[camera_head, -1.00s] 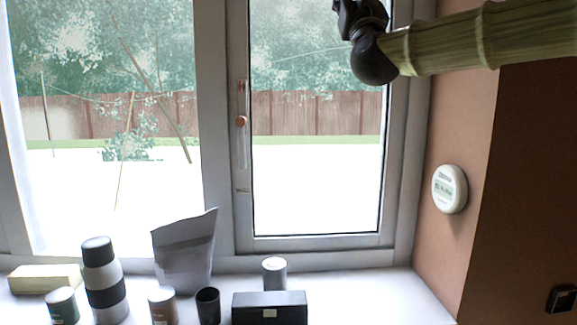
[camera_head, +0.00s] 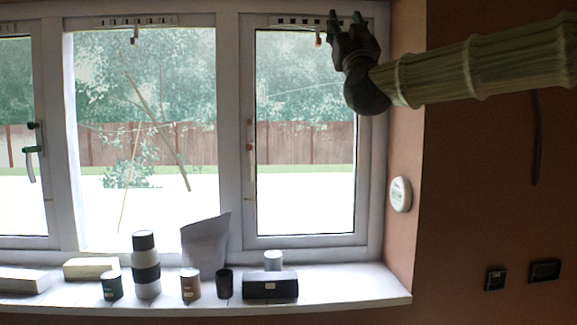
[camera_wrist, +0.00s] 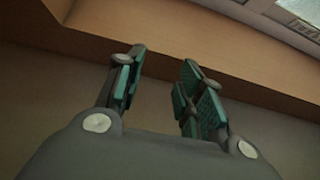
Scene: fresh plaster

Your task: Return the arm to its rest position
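My arm (camera_head: 470,65) reaches in from the right in the head view, raised high in front of the right window pane. My gripper (camera_head: 345,18) is at its end, pointing up near the top of the window frame. In the wrist view my gripper (camera_wrist: 160,75) shows two green-padded fingers with a clear gap between them. Nothing is held between the fingers. Beyond them are a plain wall and ceiling edge.
A white sill (camera_head: 345,296) holds a striped bottle (camera_head: 146,266), a grey pouch (camera_head: 206,245), a black box (camera_head: 270,286) and several small cans. A round white thermostat (camera_head: 400,194) and dark sockets (camera_head: 495,279) are on the brown wall. The space around my gripper looks free.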

